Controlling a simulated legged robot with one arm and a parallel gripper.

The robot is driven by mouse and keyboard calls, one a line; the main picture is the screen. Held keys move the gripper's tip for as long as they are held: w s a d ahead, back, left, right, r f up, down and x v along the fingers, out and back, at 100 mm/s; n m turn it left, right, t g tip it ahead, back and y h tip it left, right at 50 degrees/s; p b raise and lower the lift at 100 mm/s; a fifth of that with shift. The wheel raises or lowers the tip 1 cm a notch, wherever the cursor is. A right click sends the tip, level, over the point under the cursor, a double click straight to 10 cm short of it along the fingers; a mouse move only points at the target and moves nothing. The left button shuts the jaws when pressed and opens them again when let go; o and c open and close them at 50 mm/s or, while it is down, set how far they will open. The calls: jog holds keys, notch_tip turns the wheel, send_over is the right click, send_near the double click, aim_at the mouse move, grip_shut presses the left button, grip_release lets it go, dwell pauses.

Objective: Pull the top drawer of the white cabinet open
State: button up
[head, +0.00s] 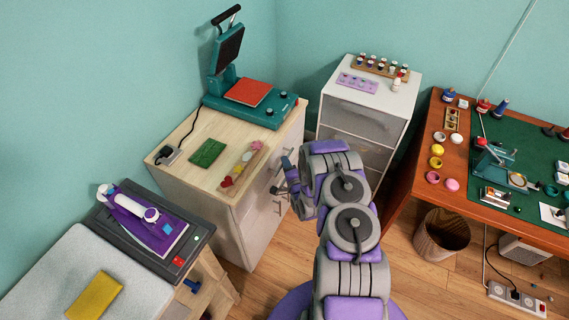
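The cabinet (247,222) with a pale wooden top and off-white sides stands left of centre. Several bar handles show on its front; a lower handle (282,207) is visible. My gripper (282,178) is close to the upper part of this front, near the top drawer's handle. I cannot tell whether it touches the handle or whether its fingers are open or shut. The top drawer appears flush with the front, though my gripper partly covers it. A second, all-white cabinet (400,92) with grey drawer fronts stands behind my arm, its drawers shut and partly hidden.
A teal heat press (250,112), a green pad (207,153) and a small tray (242,168) sit on the wooden top. A workbench (480,205) and wastebasket (441,236) stand right. An ironing station (150,225) is left. Some wooden floor (250,290) is clear.

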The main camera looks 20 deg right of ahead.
jog(key=shift+w+d+f, duration=0.1)
jog(key=shift+w, duration=0.55)
jog(key=shift+w+d+f, duration=0.1)
jog(key=shift+w, duration=0.55)
grip_shut()
